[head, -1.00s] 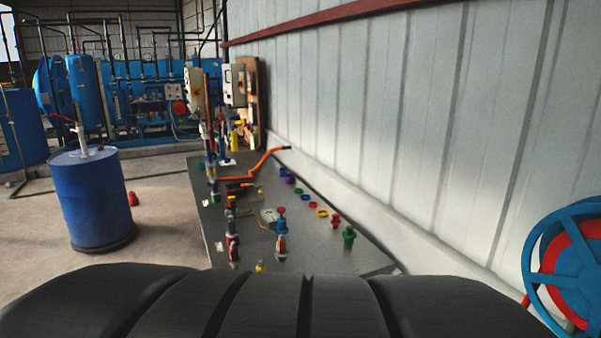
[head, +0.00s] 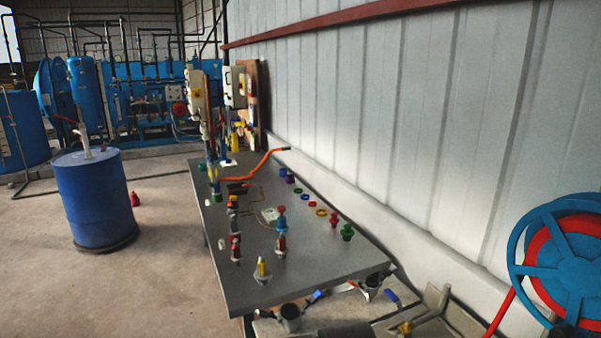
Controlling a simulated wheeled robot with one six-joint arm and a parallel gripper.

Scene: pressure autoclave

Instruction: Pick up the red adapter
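A small red piece (head: 335,219), which looks like the red adapter, stands on the grey metal table (head: 237,287) near its right edge. It is just behind a similar green piece (head: 347,232). Red, blue and yellow parts also show on other fittings on the table, and a flat red ring (head: 312,204) lies further back. The red piece is small and its exact shape is hard to make out. My gripper is not in view.
Upright fittings, including a yellow-topped one (head: 262,270), stand along the table's front and left. An orange hose (head: 262,165) lies at the back. Pipes and valves (head: 291,313) sit below the front edge. A blue drum (head: 92,203) stands left; a wall bounds the right.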

